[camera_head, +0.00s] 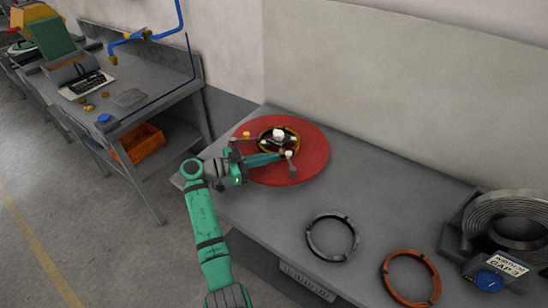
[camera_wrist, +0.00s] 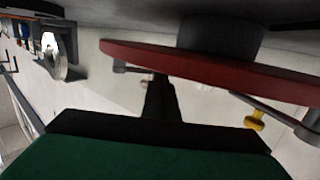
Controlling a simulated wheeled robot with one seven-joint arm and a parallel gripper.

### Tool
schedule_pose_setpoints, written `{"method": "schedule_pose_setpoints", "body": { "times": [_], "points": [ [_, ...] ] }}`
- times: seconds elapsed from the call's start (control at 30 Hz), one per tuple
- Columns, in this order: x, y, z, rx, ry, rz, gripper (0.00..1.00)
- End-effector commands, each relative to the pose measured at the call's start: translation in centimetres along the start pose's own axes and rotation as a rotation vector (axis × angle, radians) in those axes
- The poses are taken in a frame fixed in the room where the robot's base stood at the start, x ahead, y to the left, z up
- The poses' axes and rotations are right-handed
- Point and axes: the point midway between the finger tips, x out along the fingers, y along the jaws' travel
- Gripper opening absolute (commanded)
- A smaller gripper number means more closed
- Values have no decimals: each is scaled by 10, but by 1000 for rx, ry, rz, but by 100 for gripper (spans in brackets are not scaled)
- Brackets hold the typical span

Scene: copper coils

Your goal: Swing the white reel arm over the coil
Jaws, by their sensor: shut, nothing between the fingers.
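The red reel disc (camera_head: 310,145) lies flat on the far end of the grey bench. A dark and gold ring, seemingly the coil (camera_head: 264,131), lies around its pale hub (camera_head: 278,134). A small arm with a pale knob (camera_head: 289,153) and grey end (camera_head: 292,170) stands at the disc's front right; a yellow knob (camera_head: 246,134) is at its left. My gripper (camera_head: 279,157) is shut and empty, reaching over the disc beside the pale knob; I cannot tell whether they touch. The wrist view shows the red disc (camera_wrist: 180,62), grey arms and a yellow knob (camera_wrist: 254,121).
A dark ring (camera_head: 311,240) and a copper-coloured ring (camera_head: 388,278) lie on the bench nearer me. A large grey coil (camera_head: 490,210) and a labelled box (camera_head: 507,264) are at the right. Bare bench lies between the disc and rings. Another workbench (camera_head: 160,85) stands at left.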

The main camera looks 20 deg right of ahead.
Motion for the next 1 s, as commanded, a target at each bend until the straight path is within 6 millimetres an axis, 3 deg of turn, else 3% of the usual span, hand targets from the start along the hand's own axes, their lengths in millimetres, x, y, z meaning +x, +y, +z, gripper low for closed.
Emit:
{"method": "schedule_pose_setpoints", "body": {
  "times": [0.3, 0.5, 0.7, 1.0],
  "points": [
    [-66, -8, -1, 0, 0, -1, 0],
    [-99, -11, 0, 0, 0, 0, 0],
    [-116, -13, 0, 0, 0, 1, 0],
    [-118, -13, 0, -1, 0, 2, 0]
  ]
}}
